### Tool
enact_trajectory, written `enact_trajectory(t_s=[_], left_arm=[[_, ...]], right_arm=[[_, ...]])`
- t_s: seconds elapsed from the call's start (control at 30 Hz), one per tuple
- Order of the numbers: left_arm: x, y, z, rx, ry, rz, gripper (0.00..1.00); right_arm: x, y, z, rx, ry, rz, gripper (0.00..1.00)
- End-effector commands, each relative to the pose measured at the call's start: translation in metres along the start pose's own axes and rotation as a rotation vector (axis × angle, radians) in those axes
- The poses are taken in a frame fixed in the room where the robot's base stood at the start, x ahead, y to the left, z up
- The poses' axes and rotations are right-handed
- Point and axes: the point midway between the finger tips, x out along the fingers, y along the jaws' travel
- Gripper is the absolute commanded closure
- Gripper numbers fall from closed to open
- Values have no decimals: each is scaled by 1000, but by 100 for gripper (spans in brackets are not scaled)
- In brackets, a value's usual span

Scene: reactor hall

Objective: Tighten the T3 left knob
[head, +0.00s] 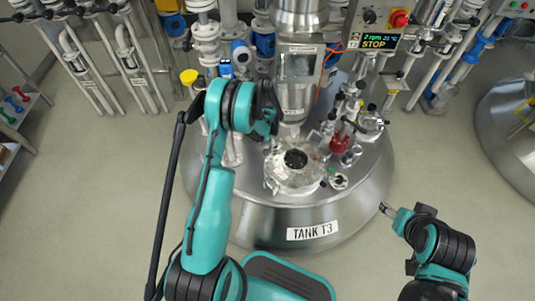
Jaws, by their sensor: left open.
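Tank T3 (313,231) stands in the middle of the head view, a steel vessel with its name label on the front. On its top is a round hatch (293,178) with a dark round centre. Small fittings surround the hatch, too small for me to pick out the left knob; my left arm covers part of that side. My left gripper (272,122) is open, above the tank top behind and left of the hatch, partly hidden by its wrist. My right gripper (387,210) is right of the tank, apart from it; its fingers are too small to read.
A steel column (297,95) rises behind the hatch. Valves and a red fitting (340,144) crowd the tank top's right side. A control box (378,40) reads STOP, with a red button (399,18). Pipes line the back. Another tank (510,125) stands right.

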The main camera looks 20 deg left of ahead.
Motion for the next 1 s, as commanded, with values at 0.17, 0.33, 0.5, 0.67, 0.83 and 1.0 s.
enact_trajectory(t_s=[0.17,0.33,0.5,0.67,0.83,1.0], left_arm=[[0,0,0,-237,0,0,40],[0,0,0,-465,0,0,40],[0,0,0,-693,0,0,40],[0,0,0,-908,0,0,40],[0,0,0,-1137,0,0,40],[0,0,0,-1366,0,0,40]], right_arm=[[0,0,0,0,0,0,40],[0,0,0,0,0,0,40],[0,0,0,0,0,0,40],[0,0,0,0,0,0,40],[0,0,0,0,0,0,40],[0,0,0,0,0,0,40]])
